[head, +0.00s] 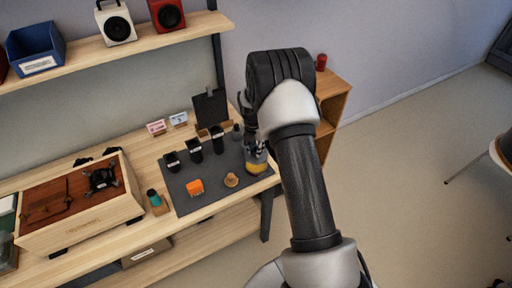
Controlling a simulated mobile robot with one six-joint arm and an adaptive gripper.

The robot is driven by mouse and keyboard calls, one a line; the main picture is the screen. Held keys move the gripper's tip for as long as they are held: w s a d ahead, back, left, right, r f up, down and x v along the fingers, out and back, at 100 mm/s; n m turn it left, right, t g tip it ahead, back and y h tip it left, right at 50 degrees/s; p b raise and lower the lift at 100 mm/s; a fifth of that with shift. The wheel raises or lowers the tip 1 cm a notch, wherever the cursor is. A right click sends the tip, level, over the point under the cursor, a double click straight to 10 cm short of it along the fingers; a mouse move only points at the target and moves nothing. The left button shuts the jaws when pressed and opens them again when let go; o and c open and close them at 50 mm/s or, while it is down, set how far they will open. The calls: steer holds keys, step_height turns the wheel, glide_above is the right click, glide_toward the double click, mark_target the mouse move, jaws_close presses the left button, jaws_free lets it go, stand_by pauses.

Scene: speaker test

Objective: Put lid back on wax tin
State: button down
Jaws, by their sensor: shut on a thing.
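The yellow wax tin (258,168) stands at the right end of a dark mat (213,196) on the wooden bench. My gripper (254,147) is directly over the tin, fingers pointing down. It is shut on a thin grey piece at the tin's top, which looks like the lid. The fingers and arm hide much of it. I cannot tell whether the lid touches the rim or is a little above it.
Several black containers (194,151) stand left of the tin. A turntable (80,200) fills the bench's left. A dark board (210,107) stands behind. The mat's front middle is clear.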

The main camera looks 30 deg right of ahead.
steer(key=shift+f+b, duration=1.85)
steer(key=shift+f, duration=1.2)
steer(key=shift+f, duration=0.15)
steer(key=c, duration=1.5)
jaws_free()
steer(key=shift+o, duration=0.2)
steer(key=o, duration=0.5)
